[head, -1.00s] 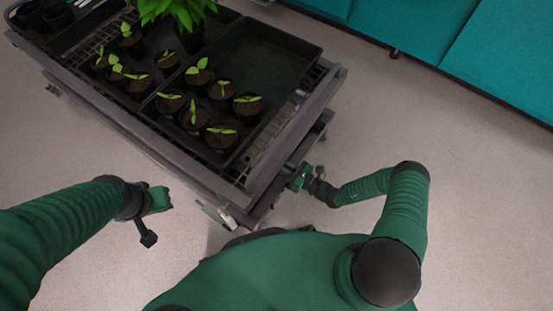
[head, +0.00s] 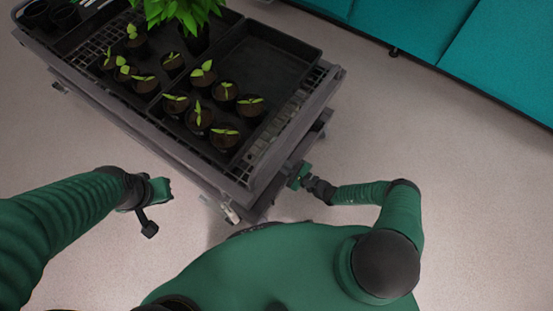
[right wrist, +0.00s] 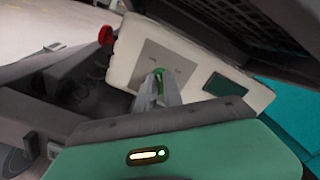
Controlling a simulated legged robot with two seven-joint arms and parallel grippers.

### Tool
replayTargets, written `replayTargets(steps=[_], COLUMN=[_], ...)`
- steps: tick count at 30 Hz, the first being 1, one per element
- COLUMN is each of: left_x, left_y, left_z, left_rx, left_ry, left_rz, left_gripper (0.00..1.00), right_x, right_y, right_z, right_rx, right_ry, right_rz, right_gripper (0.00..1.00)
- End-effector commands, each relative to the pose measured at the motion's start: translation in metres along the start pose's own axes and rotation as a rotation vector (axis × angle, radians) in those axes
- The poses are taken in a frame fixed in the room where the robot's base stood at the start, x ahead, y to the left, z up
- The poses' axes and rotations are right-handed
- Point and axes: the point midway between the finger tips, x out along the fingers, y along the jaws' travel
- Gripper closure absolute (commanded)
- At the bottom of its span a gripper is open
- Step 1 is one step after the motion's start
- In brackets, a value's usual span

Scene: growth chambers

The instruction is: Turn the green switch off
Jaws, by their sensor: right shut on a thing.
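The green switch (right wrist: 159,82) sits on a pale control panel (right wrist: 128,56) under the trolley, in the right wrist view. My right gripper (right wrist: 165,92) has its grey fingers on either side of the switch and is shut on it. The fingers hide part of the switch, and its exact setting is hard to read. In the head view my right gripper (head: 299,175) is at the trolley's near right corner. My left gripper (head: 163,190) hangs over the floor left of the trolley, apart from it; its jaws are too small to judge.
The grey trolley (head: 245,196) carries black trays (head: 290,55) with potted seedlings (head: 199,118) and a leafy plant (head: 178,10). A red knob (right wrist: 105,35) and a dark display (right wrist: 226,83) flank the switch. Teal cabinets (head: 470,50) stand at upper right. Floor right of the trolley is clear.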

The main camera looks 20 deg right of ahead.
Motion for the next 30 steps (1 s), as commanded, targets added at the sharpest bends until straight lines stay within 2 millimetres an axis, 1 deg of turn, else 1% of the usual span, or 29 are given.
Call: replayTargets(steps=[9,24,25,29,30], left_x=[-0.0043,-0.0044,-0.0044,-0.0045,-0.0045], left_y=[0.0,0.0,0.0,0.0,0.0], left_z=[-0.001,-0.001,-0.001,-0.0011,-0.0011], left_rx=[0.0,0.0,0.0,0.0,0.0], left_ry=[0.0,0.0,0.0,0.0,0.0], left_rz=[0.0,0.0,0.0,0.0,0.0], left_gripper=[1.0,1.0,1.0,1.0,1.0], right_x=[-0.0013,-0.0014,-0.0014,-0.0009,-0.0008], right_y=[0.0029,0.0037,0.0037,0.0029,0.0027], right_z=[-0.0023,-0.0027,-0.0027,-0.002,-0.0018], right_rx=[-0.107,-0.124,-0.124,-0.123,-0.123], right_ry=[0.006,0.006,0.006,0.004,0.003], right_rz=[0.007,0.008,0.009,0.006,0.006], right_gripper=[1.0,1.0,0.85,0.68,0.67])
